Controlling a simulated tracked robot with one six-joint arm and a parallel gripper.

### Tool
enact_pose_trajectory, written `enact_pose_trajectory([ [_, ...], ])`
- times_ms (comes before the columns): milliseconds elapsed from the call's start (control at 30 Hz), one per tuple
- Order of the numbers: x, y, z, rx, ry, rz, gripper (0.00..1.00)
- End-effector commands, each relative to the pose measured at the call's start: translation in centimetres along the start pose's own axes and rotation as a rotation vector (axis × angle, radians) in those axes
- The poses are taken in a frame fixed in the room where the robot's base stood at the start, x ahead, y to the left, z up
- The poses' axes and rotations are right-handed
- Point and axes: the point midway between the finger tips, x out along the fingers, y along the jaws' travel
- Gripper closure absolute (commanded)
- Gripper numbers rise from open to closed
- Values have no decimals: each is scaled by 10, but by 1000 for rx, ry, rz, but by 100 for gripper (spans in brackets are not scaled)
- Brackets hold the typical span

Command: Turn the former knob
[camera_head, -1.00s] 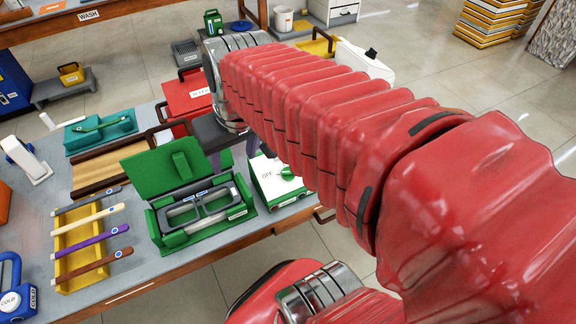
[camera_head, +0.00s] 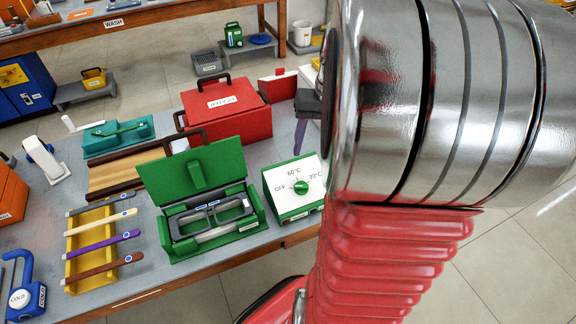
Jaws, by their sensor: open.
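The former is a box (camera_head: 284,207) with a green body and a white sloped face, on the table's right end. Its green knob (camera_head: 300,187) sits in the middle of the face, with marks OFF, 60°C and 70°C around it. I cannot tell for certain which mark the knob points at. My gripper (camera_head: 313,133) is above and behind the former, near the red case. It is open, and its fingers hang down, apart from the knob. My large metallic wrist hides part of the gripper.
A yellow rack (camera_head: 72,242) holds several coloured strips. The table's front edge lies close to the former.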

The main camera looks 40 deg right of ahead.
Motion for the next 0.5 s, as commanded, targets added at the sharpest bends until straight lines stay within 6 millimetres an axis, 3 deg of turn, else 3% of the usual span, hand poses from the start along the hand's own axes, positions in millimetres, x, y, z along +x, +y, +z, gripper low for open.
enact_pose_trajectory([
  [267,3,-1,0,-2,-1,0,49],
  [500,27,-1,1,-3,-3,0,49],
])
